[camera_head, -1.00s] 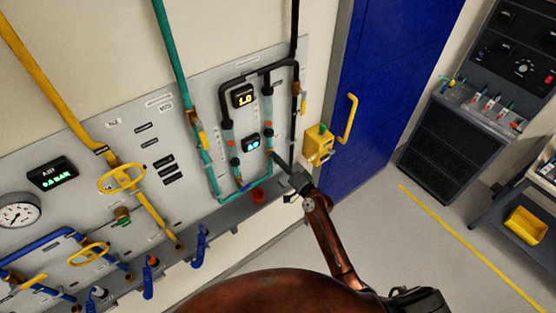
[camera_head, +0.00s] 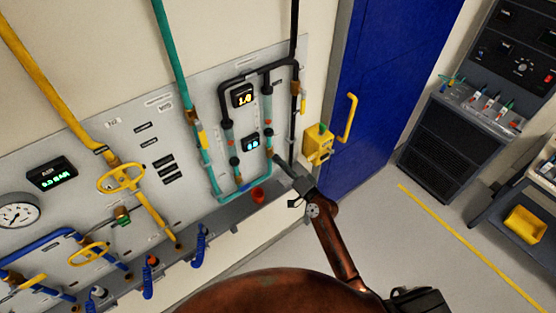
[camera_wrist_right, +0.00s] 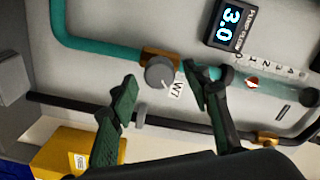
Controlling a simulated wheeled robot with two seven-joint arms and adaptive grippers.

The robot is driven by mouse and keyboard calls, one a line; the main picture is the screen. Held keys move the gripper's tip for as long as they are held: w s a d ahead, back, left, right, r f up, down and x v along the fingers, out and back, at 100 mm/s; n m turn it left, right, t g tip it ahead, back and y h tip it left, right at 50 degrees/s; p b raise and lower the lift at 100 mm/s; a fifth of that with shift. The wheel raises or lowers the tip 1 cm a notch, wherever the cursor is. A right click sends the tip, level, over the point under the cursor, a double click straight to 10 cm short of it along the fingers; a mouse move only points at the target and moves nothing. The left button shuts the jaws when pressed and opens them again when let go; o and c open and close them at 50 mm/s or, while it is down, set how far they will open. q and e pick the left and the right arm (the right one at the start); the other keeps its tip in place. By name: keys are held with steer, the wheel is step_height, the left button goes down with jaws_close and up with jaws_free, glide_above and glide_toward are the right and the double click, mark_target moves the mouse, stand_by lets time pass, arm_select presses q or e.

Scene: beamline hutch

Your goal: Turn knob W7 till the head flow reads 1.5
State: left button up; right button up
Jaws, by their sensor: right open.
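Knob W7 (camera_wrist_right: 160,73) is a round grey knob on a brass fitting of the teal pipe, with a white W7 tag beside it in the right wrist view. My right gripper (camera_wrist_right: 161,80) is open, its green-padded fingers on either side of the knob in the picture; contact cannot be told. In the head view my right gripper (camera_head: 287,173) is at the lower right of the pipe loop. A yellow-lit display (camera_head: 243,97) seems to read 1.0, its last digit unclear. A blue-lit flow display (camera_wrist_right: 232,20) reads 3.0. My left gripper is out of view.
A black pipe (camera_wrist_right: 60,102) runs below the knob, and a yellow box (camera_wrist_right: 80,152) is at lower left.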

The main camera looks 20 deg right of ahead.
steer(key=v, duration=0.9)
steer(key=shift+s, duration=0.2)
steer(key=s+d+f+n+g+h+b, duration=0.1)
steer(key=s+d+f+g+h+b, duration=0.15)
steer(key=f, duration=1.15)
steer(key=s+d+f+g+h+b, duration=0.1)
steer(key=s+d+f+g+b, duration=0.15)
steer(key=f, duration=1.15)
steer(key=s+d+f+n+g+b, duration=0.1)
steer(key=s+f+b, duration=0.1)
steer(key=s+f, duration=0.35)
steer(key=s+d+f+n+g+h+b, duration=0.1)
steer(key=s+f, duration=0.2)
steer(key=f, duration=0.6)
steer(key=s+d+f+n+g+b, duration=0.15)
steer(key=s+f, duration=0.25)
steer(key=f, duration=0.4)
steer(key=s+f+n+g+b, duration=0.1)
steer(key=s+f+g+b, duration=0.1)
steer(key=s+f, duration=0.6)
steer(key=s+f+n+g+h+b, duration=0.1)
steer(key=s+f+n+g+b, duration=0.1)
steer(key=s+f, duration=0.7)
steer(key=s+f+n+g+h+b, duration=0.1)
steer(key=s+f, duration=0.8)
steer(key=s, duration=1.1)
steer(key=n+g+b, duration=0.1)
steer(key=g+b, duration=0.1)
steer(key=b, duration=0.1)
steer(key=shift+d, duration=0.2)
